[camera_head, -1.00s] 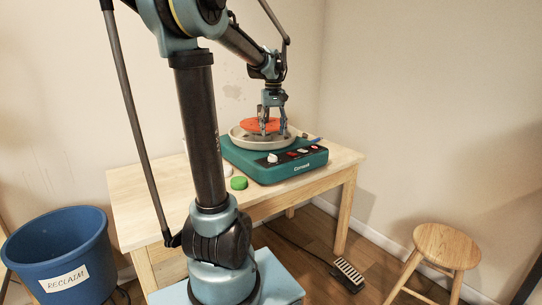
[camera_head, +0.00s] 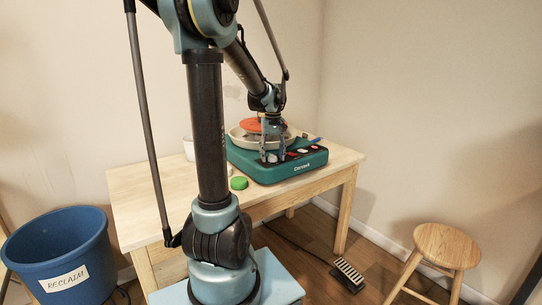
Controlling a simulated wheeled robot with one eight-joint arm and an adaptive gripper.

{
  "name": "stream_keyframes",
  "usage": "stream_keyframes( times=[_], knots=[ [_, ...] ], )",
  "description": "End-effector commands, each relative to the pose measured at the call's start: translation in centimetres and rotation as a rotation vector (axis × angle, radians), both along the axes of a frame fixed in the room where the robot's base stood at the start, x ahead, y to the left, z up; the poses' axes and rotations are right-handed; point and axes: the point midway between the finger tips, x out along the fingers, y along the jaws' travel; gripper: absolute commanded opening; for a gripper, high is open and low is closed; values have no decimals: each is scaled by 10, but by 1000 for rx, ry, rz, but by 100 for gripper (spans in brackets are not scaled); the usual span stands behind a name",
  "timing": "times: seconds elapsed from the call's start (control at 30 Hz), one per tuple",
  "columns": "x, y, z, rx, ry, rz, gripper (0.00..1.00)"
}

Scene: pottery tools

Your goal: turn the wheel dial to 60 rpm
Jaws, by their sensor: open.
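The teal pottery wheel (camera_head: 262,172) stands on the wooden table, with a red disc (camera_head: 251,126) inside its pale splash pan (camera_head: 237,135). My gripper (camera_head: 272,159) points down at the front of the wheel, open, with its fingers apart around the place of the white dial (camera_head: 272,158). The dial is small and partly hidden by the fingers. I cannot tell whether the fingers touch it, and its setting is too small to read. Red and dark controls (camera_head: 306,149) lie to its right on the front panel.
A green round thing (camera_head: 239,183) lies on the wooden table (camera_head: 147,200) left of the wheel. A white container (camera_head: 188,148) is partly hidden behind my arm. A blue reclaim bucket (camera_head: 60,245), a foot pedal (camera_head: 348,273) and a wooden stool (camera_head: 446,243) are on the floor.

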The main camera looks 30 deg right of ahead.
Motion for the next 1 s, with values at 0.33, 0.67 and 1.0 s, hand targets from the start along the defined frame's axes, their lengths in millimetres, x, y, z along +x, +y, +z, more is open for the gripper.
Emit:
stream_keyframes(
  times=[0.33, 0.67, 1.0],
  knots=[
    [0, 0, 0, 0, 0, 0, 9],
    [0, 0, 0, 1, 0, -21, 9],
    [0, 1, 0, 1, 0, -207, 9]
  ],
)
